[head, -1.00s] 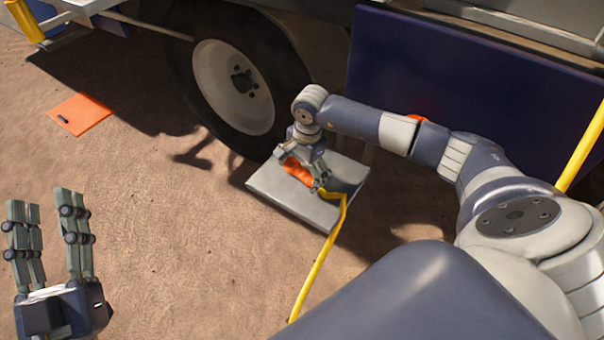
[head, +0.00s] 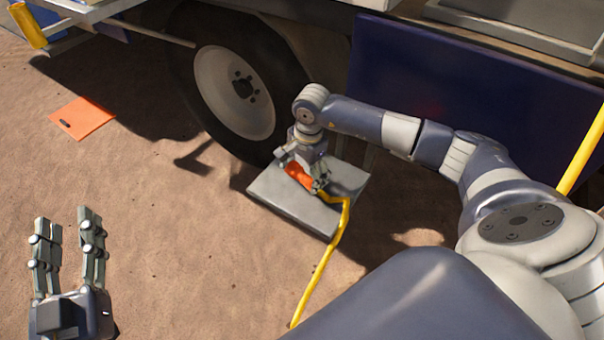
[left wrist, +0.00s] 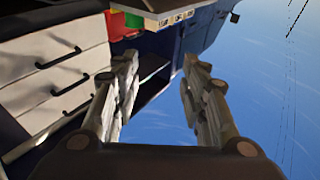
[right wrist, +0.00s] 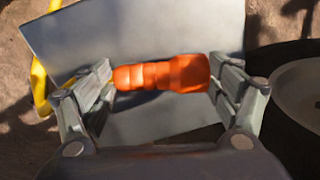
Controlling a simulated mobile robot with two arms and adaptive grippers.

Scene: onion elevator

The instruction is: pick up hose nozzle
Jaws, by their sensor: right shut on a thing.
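The orange hose nozzle (head: 299,174) is over the grey slab beside the wheel, with a yellow hose (head: 343,222) running from it toward the bottom of the head view. In the right wrist view the nozzle (right wrist: 165,74) lies crosswise between the two fingers. My right gripper (head: 302,176) is shut on the nozzle, one finger at each end of it; it also shows in the right wrist view (right wrist: 162,80). I cannot tell whether the nozzle touches the slab. My left gripper (head: 68,228) is open and empty at the lower left, far from the nozzle.
The grey slab (head: 290,207) lies on the dirt ground. A large wheel (head: 235,90) and a dark blue panel (head: 450,90) of a vehicle stand close behind my right arm. An orange flat piece (head: 82,118) lies at the left. Open ground lies between my arms.

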